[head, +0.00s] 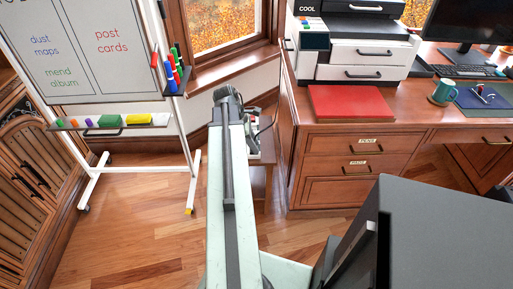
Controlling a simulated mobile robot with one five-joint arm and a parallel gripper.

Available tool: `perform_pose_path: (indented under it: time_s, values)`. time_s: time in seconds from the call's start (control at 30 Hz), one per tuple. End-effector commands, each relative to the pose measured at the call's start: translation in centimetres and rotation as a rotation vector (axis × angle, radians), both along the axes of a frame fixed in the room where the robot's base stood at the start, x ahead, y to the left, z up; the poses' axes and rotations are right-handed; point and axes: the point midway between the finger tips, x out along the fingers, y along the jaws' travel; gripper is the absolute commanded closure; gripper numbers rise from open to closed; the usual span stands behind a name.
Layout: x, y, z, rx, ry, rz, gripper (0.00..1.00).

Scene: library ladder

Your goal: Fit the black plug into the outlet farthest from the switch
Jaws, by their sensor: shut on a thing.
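My arm (230,190) reaches away from me up the middle of the head view. Its dark far end (228,95) is near a low wooden stand (262,160) between the window wall and the desk. My gripper cannot be made out; the arm hides whatever is beyond its end. Small black and pale shapes (256,135) show on the stand just right of the arm, too small and covered to name. I cannot make out the black plug, the outlets or the switch.
A wooden desk (350,140) with a printer (362,50), a red folder (350,103) and a teal mug (443,92) stands at right. A whiteboard (85,50) on a white wheeled stand is at left. Wooden floor (130,220) is clear at lower left.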

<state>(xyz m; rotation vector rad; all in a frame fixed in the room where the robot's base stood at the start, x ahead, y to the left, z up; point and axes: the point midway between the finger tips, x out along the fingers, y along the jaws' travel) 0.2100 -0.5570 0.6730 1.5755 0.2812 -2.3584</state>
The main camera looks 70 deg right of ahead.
Motion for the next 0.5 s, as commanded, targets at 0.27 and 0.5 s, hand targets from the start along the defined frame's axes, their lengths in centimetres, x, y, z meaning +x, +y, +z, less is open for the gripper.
perform_pose_path:
  time_s: [0.27, 0.5]
  values:
    - [-1.1, 4.9, -5.1, -0.001, 0.0, 0.011, 1.0]
    - [-0.3, 3.6, -5.0, -0.001, 0.0, 0.012, 1.0]
